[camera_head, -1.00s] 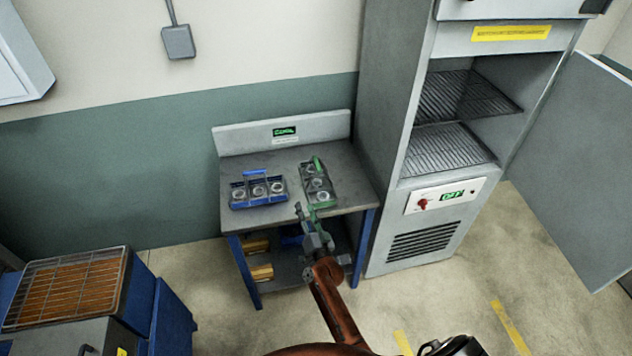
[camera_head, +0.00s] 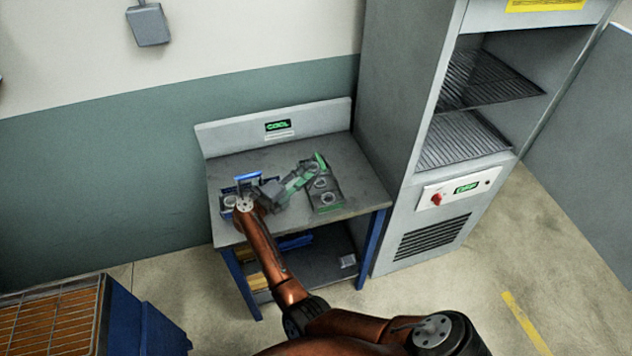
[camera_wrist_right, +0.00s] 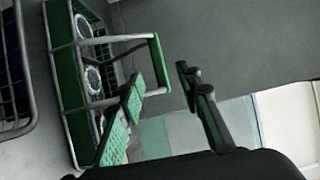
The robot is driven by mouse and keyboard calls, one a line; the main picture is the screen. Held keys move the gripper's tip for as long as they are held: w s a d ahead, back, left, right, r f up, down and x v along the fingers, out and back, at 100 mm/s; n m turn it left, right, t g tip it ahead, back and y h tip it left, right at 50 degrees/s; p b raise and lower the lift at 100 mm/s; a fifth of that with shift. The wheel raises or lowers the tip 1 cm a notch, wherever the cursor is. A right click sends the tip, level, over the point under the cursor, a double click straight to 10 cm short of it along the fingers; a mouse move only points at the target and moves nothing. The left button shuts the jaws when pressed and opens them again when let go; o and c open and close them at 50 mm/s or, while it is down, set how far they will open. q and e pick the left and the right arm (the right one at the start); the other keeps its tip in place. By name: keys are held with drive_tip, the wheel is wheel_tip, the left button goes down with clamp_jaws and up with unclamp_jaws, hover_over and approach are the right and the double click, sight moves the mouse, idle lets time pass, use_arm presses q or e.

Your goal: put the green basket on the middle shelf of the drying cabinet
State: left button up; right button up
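The green basket (camera_head: 328,200) stands on the small table, with round rings inside and a green-gripped handle (camera_head: 320,162) on top. My right gripper (camera_head: 305,174) is just left of the handle. In the right wrist view my right gripper (camera_wrist_right: 162,92) has its fingers apart, and the handle's green bar (camera_wrist_right: 157,62) shows near the gap between them; I cannot tell if they touch. The drying cabinet (camera_head: 398,130) stands open at the right, with an upper wire shelf (camera_head: 485,80) and a lower one (camera_head: 460,142), both empty. My left gripper is not in view.
A blue basket (camera_head: 229,203) stands on the table (camera_head: 345,160) left of the green one, partly hidden by my right arm. The cabinet door (camera_head: 590,150) is swung open to the right. A blue unit with an orange grille (camera_head: 50,325) is at the lower left.

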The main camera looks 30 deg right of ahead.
sight(320, 160)
drive_tip(key=x, duration=0.7)
drive_tip(key=shift+w+d+p, duration=0.2)
drive_tip(key=shift+d+p, duration=0.05)
drive_tip(key=shift+p, duration=0.05)
drive_tip(key=shift+c, duration=0.5)
clamp_jaws()
drive_tip(key=shift+f, duration=0.1)
idle(0.3)
